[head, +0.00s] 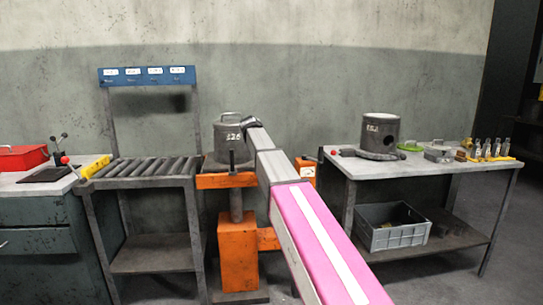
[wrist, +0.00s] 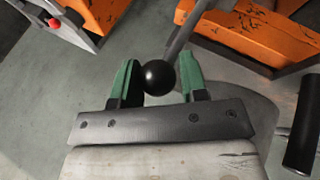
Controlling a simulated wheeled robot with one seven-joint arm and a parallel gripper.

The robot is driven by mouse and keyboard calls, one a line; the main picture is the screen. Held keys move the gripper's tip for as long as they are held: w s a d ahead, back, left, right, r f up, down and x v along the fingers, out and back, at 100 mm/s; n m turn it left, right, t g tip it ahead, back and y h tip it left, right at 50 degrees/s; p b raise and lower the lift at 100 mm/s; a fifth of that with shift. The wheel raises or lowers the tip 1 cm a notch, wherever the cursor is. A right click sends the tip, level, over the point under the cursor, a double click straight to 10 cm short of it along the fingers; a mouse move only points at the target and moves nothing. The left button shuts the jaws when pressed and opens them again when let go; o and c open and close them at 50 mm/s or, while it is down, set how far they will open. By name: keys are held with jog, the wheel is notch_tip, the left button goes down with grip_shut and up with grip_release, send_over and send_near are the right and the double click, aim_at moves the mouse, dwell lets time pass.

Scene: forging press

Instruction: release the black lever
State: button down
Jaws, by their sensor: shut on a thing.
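The black lever shows in the wrist view as a round black knob (wrist: 157,77) on a grey rod that runs up to the orange press (wrist: 260,30). My gripper (wrist: 157,70) has its green fingers on either side of the knob and is shut on it. In the head view the orange press (head: 238,250) stands in the middle with a grey cylinder marked with white characters (head: 228,140) on top. My pink and white arm reaches toward the press there. My fingers and the lever knob are hidden or too small to make out in that view.
A roller table (head: 150,169) stands left of the press. A workbench (head: 430,165) on the right carries a dark pot (head: 381,130) and several small items, with a grey crate (head: 400,236) on its lower shelf. A red knob (wrist: 56,23) shows at the wrist view's upper left.

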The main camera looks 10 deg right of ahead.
jog(key=a+f+h, duration=0.1)
jog(key=a+h, duration=0.2)
jog(key=a, duration=0.3)
jog(key=shift+a+f+n, duration=0.2)
jog(key=shift+f+n, duration=0.15)
jog(key=shift+n, duration=0.05)
dwell(0.4)
jog(key=c, duration=0.7)
grip_release()
jog(key=shift+a+f, duration=0.1)
jog(key=shift+c, duration=0.2)
jog(key=v, duration=1)
jog(key=shift+s+a, duration=0.2)
jog(key=shift+a, duration=0.15)
